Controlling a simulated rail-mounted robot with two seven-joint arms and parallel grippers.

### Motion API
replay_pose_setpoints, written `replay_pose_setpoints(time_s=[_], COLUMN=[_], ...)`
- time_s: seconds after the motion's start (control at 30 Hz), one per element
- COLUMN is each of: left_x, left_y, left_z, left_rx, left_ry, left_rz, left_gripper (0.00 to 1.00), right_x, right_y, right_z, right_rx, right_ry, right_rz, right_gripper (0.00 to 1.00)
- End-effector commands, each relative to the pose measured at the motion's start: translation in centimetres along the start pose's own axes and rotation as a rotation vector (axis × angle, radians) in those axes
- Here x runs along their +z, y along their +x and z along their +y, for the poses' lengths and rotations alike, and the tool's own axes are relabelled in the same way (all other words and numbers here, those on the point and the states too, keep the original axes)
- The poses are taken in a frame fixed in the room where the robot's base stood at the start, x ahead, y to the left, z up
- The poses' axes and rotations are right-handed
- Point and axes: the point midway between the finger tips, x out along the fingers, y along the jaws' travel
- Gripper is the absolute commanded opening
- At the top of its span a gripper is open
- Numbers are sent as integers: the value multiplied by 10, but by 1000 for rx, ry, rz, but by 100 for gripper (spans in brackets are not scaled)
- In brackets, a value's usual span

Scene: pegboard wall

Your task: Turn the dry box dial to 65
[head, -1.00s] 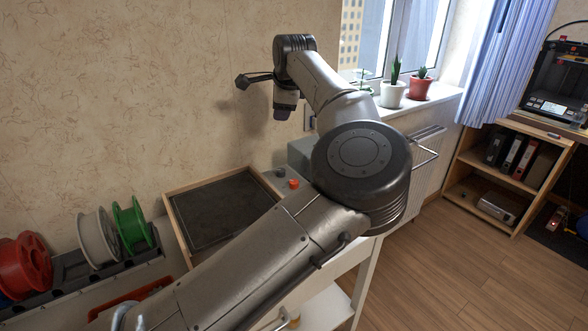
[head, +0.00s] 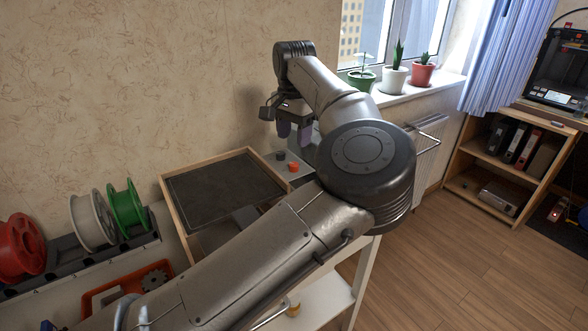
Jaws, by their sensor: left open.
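A grey panel (head: 304,159) sits at the right end of the wood-framed tray, partly hidden by my left arm. It bears a small black knob (head: 280,155) and a small orange-red knob (head: 293,167). I cannot tell which one is the dry box dial, and no scale or number is readable. My left gripper (head: 294,131) hangs fingers down just above and behind the knobs, open, with nothing between its fingers. It looks apart from both knobs. My right gripper is not in view.
A dark tray with a wooden frame (head: 166,193) lies left of the knobs. Green (head: 127,206), grey (head: 92,221) and red (head: 19,247) spools stand at the left. An orange bin (head: 95,302) is below them. Potted plants (head: 396,77) line the windowsill.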

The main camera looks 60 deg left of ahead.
Motion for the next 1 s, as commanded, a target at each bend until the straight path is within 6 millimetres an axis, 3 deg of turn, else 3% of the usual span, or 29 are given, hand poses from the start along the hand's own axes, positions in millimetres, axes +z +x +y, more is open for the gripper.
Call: replay_pose_setpoints(time_s=[0.03, 0.1, 0.4, 0.6, 1.0], left_x=[0, 0, 0, 0, 0], left_y=[16, 29, 67, 77, 78], left_z=[0, 0, 0, 0, 0], left_rx=[2, 1, 0, -1, -1], left_ry=[0, 0, 2, 2, 2], left_rz=[-1, -1, 0, 1, 1], left_gripper=[53, 53, 53, 53, 50], right_x=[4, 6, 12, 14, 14], right_y=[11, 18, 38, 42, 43], right_z=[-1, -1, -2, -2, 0], right_rx=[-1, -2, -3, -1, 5], right_ry=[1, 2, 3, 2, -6], right_rz=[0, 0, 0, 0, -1], right_gripper=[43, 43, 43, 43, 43])
